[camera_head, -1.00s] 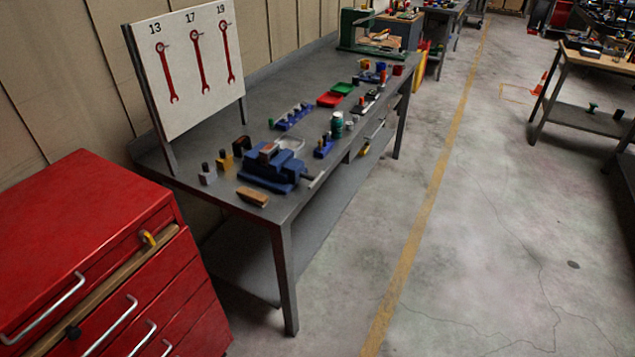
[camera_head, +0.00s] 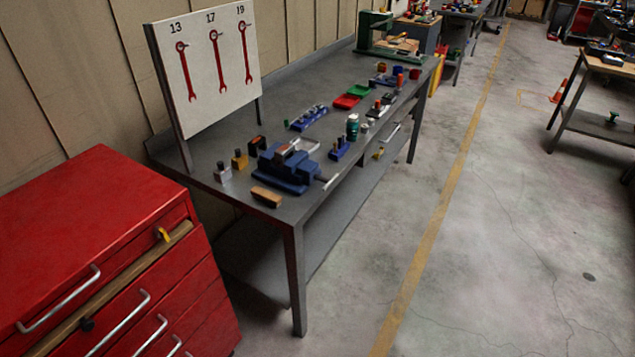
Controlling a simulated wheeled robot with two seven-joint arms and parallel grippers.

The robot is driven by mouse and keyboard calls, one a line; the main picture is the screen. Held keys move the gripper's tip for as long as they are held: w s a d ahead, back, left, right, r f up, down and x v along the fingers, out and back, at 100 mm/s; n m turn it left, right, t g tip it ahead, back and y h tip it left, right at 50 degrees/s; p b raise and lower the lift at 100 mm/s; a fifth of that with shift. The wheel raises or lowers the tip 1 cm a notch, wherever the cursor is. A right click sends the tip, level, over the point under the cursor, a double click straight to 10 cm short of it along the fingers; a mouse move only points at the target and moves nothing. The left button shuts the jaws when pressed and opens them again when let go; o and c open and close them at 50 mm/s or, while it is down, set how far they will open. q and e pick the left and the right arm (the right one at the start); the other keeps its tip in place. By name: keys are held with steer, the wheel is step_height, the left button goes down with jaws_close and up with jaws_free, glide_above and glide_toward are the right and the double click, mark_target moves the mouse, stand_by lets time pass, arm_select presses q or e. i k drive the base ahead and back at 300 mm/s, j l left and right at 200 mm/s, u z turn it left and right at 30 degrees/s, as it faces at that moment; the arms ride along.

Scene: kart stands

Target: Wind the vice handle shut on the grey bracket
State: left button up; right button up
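A blue vice (camera_head: 288,172) stands near the front end of the grey workbench (camera_head: 232,207). A light grey handle (camera_head: 331,182) sticks out from its right side, towards the bench edge. A small brownish-grey piece (camera_head: 284,151) sits at the top of the vice, at its jaws. I cannot tell if this is the grey bracket, or how far the jaws are closed. Neither of my grippers shows in the head view.
A red drawer cabinet (camera_head: 90,220) stands at the left, close to the bench. A wooden-backed brush or block (camera_head: 266,197) lies before the vice. A board with three red wrenches (camera_head: 190,75) stands behind. The floor right of the bench is clear.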

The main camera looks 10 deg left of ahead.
mark_target(328, 181)
steer(key=i+u, duration=0.1)
steer(key=u, duration=0.3)
steer(key=l+u, duration=0.15)
steer(key=u, duration=0.25)
steer(key=i+l+u, duration=0.1)
steer(key=u, duration=0.3)
steer(key=l+u, duration=0.15)
steer(key=u, duration=0.25)
steer(key=l+u, duration=0.25)
steer(key=l, duration=0.25)
steer(key=l+u, duration=0.25)
steer(key=l, duration=0.3)
steer(key=l+u, duration=0.2)
steer(key=l, duration=0.3)
steer(key=l+u, duration=0.25)
steer(key=l, duration=0.25)
steer(key=k+l+u, duration=0.25)
steer(key=l, duration=0.2)
steer(key=i, duration=0.05)
